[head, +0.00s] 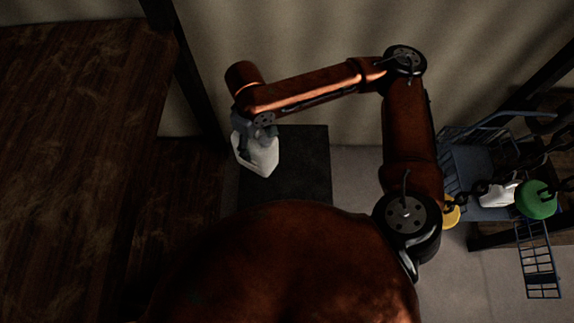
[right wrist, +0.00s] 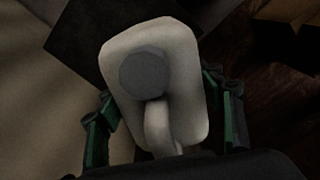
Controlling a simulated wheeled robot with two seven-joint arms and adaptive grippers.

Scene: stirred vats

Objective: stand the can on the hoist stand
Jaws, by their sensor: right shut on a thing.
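A white can (head: 258,154) with a round grey cap (right wrist: 143,74) and a moulded handle hangs tilted in my right gripper (head: 258,132) in the head view. In the right wrist view the can (right wrist: 180,50) fills the middle, between the green-grey fingers of my right gripper (right wrist: 165,110), which is shut on it. A dark, square-topped block (head: 305,165), which may be the hoist stand, lies below and beside the can. I cannot tell the gap between can and block. My left gripper is in neither view.
At the right, a blue platform with rails (head: 465,165) holds another white container (head: 497,194), near a green ball (head: 536,199) and dark chains. A blue ladder-like frame (head: 538,265) hangs below. Dark wooden surfaces (head: 75,150) fill the left; pale floor (head: 355,185) lies right of the block.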

